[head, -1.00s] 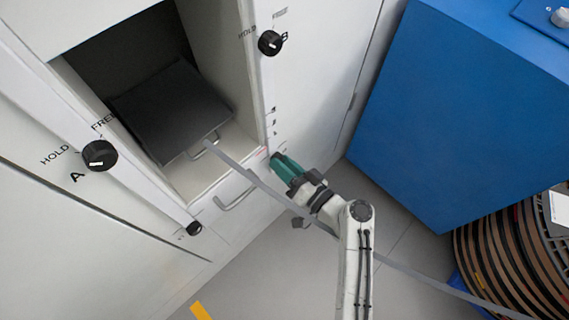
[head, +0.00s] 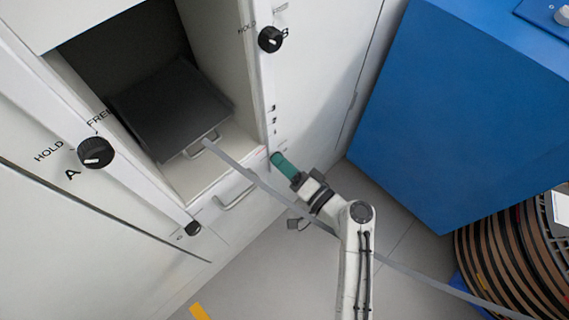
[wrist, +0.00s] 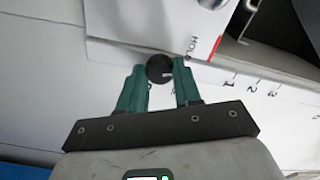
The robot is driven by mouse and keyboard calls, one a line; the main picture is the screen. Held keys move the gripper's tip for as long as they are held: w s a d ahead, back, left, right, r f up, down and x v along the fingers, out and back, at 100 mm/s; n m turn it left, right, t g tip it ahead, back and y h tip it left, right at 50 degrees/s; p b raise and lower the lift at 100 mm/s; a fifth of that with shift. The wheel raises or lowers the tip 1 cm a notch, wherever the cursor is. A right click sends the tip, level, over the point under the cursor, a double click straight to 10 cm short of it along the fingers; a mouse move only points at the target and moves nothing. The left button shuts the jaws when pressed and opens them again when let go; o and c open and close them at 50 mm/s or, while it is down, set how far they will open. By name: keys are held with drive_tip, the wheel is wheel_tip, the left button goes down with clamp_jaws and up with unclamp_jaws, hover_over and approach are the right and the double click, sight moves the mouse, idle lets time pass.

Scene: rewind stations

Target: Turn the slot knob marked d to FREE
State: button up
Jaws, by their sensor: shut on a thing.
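My gripper (head: 277,158) is at the lower part of the cabinet's right post. In the wrist view its green fingers (wrist: 159,74) stand on either side of a round black knob (wrist: 160,67) and are shut on it. The word HOLD is printed beside this knob, with a short red line near it. The knob's letter and its FREE mark cannot be made out. In the head view the fingers hide this knob. The other black knobs are one marked A (head: 96,152), one marked B (head: 270,39) and a lower left one (head: 192,228).
A dark tilted panel (head: 172,105) with a handle sits in the open cabinet bay. A grey strap (head: 265,184) runs from it past my arm to a striped reel (head: 510,255). A large blue block (head: 445,110) stands at right.

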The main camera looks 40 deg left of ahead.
drive_tip(key=m+p, duration=0.2)
drive_tip(key=m, duration=1)
drive_tip(key=shift+w+d+p, duration=0.1)
drive_tip(key=shift+p, duration=0.2)
drive_tip(key=shift+m, duration=0.3)
drive_tip(key=o, duration=1)
drive_tip(key=shift+o, duration=0.2)
drive_tip(key=d+p, duration=0.1)
drive_tip(key=d, duration=0.9)
drive_tip(key=shift+s+d, duration=0.35)
drive_tip(key=shift+s, duration=0.1)
